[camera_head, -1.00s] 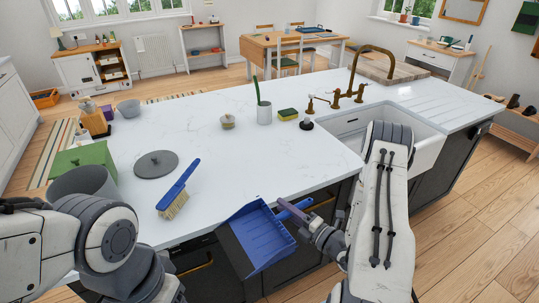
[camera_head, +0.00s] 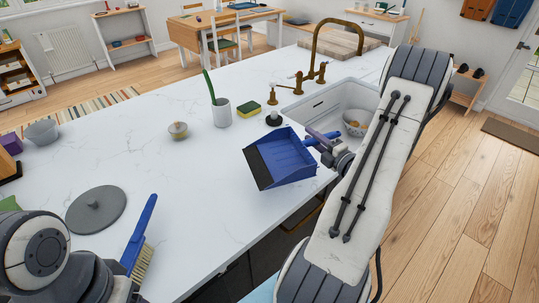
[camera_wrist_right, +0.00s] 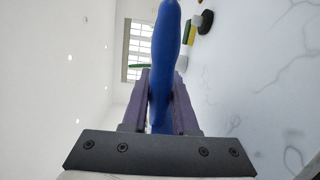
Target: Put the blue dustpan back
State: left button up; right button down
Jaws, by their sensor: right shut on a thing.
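The blue dustpan (camera_head: 287,158) is in the head view, over the worktop's front edge left of the sink. My right gripper (camera_head: 326,141) is shut on its handle; the pan points left with its dark open side toward the camera. In the right wrist view the blue handle (camera_wrist_right: 166,60) stands between the two purple fingers of the gripper. Whether the pan touches the worktop I cannot tell. A blue brush (camera_head: 140,235) with pale bristles lies on the worktop at the lower left. My left arm shows at the lower left; its gripper is not visible.
The white worktop (camera_head: 180,180) is clear in the middle. A grey round lid (camera_head: 96,208), a small jar (camera_head: 178,130), a white cup (camera_head: 222,113) and a sponge (camera_head: 248,109) stand on it. The sink (camera_head: 335,98) with a bowl (camera_head: 355,122) is behind my right arm.

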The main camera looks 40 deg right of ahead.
aim_at(287, 140)
jog(key=w+f, duration=0.1)
jog(key=w, duration=0.2)
jog(key=w+a+f+p, duration=0.1)
jog(key=w+f, duration=0.1)
jog(key=w+a+f, duration=0.1)
jog(key=w+f, duration=0.1)
jog(key=w, duration=0.1)
jog(key=shift+w+a+f+p, duration=0.1)
jog(key=shift+w+f+p, duration=0.1)
jog(key=shift+w+p, duration=0.15)
notch_tip(287, 140, down, 4)
jog(key=shift+r+p, duration=0.2)
jog(key=shift+p, duration=0.3)
jog(key=shift+f, duration=0.25)
jog(key=shift+f, duration=0.15)
jog(key=c, duration=0.7)
grip_release()
